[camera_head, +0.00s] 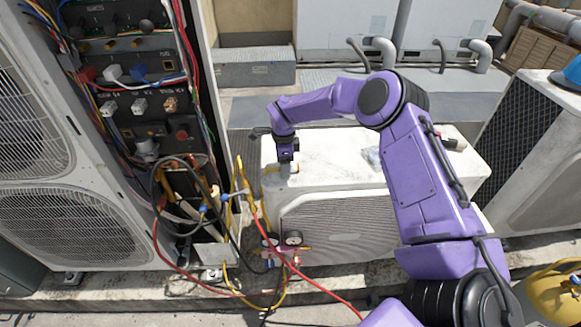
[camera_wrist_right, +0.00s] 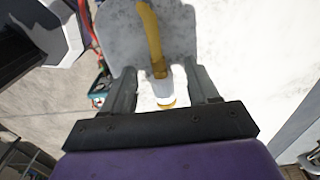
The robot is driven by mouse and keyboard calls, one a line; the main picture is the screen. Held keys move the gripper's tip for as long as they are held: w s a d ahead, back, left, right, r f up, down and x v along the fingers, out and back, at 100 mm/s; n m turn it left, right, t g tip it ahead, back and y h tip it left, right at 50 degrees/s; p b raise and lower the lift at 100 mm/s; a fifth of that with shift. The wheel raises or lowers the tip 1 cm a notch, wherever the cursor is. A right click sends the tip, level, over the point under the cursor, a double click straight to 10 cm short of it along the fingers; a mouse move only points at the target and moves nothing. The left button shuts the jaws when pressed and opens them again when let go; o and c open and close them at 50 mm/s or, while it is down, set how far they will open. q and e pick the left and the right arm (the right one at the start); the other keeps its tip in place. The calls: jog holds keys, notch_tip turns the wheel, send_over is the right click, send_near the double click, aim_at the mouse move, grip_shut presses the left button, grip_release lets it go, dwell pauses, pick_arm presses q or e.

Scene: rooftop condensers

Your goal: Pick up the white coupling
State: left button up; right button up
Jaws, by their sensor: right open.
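A white coupling (camera_wrist_right: 163,92) with yellow at its near end shows between the fingers of my right gripper (camera_wrist_right: 162,78) in the right wrist view. A yellow strip (camera_wrist_right: 151,38) runs from it toward the top of that picture. The fingers stand apart on either side, with gaps visible. In the head view my right gripper (camera_head: 286,162) points down at the left end of the white condenser's top (camera_head: 330,150). The coupling there is mostly hidden by the gripper; small pale and yellow parts show just below it. My left gripper is not in view.
An open panel (camera_head: 140,70) with wires and connectors stands at left. Hoses and gauges (camera_head: 292,238) hang before the condenser. A clear bag (camera_head: 372,156) and a dark-and-pale cylinder (camera_head: 455,144) lie on the condenser top. A yellow tank (camera_head: 552,295) is at lower right.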

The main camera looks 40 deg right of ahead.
grip_shut()
jog(key=shift+w+r+b, duration=0.1)
jog(key=shift+r+b, duration=0.3)
jog(key=shift+r, duration=0.1)
jog(key=shift+r+b, duration=0.45)
jog(key=shift+r, duration=0.3)
jog(key=s+r+b, duration=0.2)
jog(key=s+r, duration=0.8)
jog(key=s, duration=0.4)
jog(key=shift+r, duration=0.25)
jog(key=c, duration=1)
grip_release()
jog(key=shift+d, duration=0.1)
